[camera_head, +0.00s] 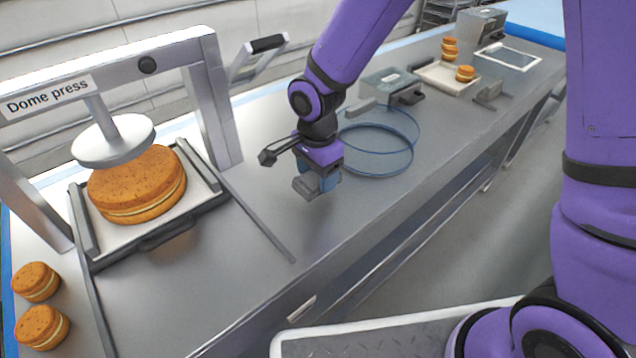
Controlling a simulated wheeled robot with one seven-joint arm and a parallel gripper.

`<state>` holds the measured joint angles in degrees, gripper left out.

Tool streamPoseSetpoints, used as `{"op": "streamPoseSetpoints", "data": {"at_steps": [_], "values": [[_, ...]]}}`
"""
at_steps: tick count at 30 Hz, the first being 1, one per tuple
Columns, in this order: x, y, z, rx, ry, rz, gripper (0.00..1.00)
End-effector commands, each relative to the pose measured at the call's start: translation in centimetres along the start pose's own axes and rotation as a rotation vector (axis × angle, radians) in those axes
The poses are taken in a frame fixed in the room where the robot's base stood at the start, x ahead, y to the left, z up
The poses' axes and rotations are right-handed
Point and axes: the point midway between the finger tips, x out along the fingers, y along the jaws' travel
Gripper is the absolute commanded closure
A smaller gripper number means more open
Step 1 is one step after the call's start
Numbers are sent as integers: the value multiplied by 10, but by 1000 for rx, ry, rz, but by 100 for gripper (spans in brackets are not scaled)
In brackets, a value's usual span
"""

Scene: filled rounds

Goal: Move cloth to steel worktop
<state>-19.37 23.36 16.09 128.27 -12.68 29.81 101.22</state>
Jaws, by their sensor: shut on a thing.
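My gripper (318,187) is low over the steel worktop (270,195), right of the dome press, with its fingers pointing down. It is shut on a small blue piece that appears to be the cloth (331,181). Most of the cloth is hidden by the fingers. I cannot tell whether it touches the worktop.
The dome press (205,100) stands at the left with a large filled round (137,186) on its tray. Two small rounds (42,327) lie at the front left. Thin blue rings (412,150) and a grey box (388,88) are behind my gripper. Bare steel lies in front.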

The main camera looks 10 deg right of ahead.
Motion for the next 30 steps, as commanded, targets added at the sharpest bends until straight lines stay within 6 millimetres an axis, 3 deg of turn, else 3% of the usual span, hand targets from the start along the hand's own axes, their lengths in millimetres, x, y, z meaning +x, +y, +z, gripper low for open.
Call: {"op": "streamPoseSetpoints", "data": {"at_steps": [5,13,24,25,28,30], "values": [[4,-2,-4,0,0,1,61],[35,-1,-4,0,-1,3,61],[38,-2,-4,0,0,0,61],[39,-2,-4,0,0,0,35],[38,-2,-4,0,0,0,12],[38,-2,-4,0,0,0,12]]}}
